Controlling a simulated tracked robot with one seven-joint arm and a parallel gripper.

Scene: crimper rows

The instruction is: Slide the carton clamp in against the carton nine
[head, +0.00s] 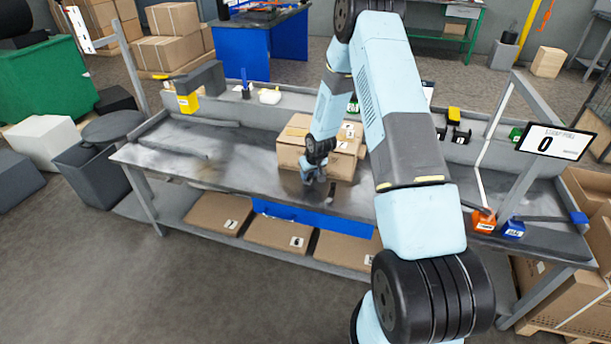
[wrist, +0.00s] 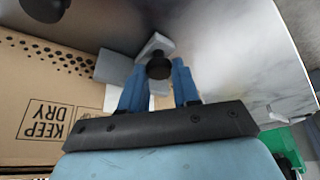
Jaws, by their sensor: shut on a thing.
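The carton clamp is a light grey block (wrist: 118,67) with a black round knob (wrist: 158,68); it shows in the wrist view on the bench top beside a brown carton (wrist: 40,105). The carton carries an upside-down "KEEP DRY" print and a row of dark holes. My gripper (wrist: 157,80) has blue fingers on both sides of the knob and is shut on it. The grey block lies close to the carton's side; I cannot tell whether they touch. In the head view my gripper (head: 312,178) is low over the bench, in front of the brown cartons (head: 292,155), and hides the clamp. The carton numbers there are too small to read surely.
The grey bench (head: 225,172) is mostly clear left of my gripper. A second black knob (wrist: 46,8) shows beyond the carton. An orange block (head: 483,221) and a blue block (head: 513,229) stand at the bench's right end.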

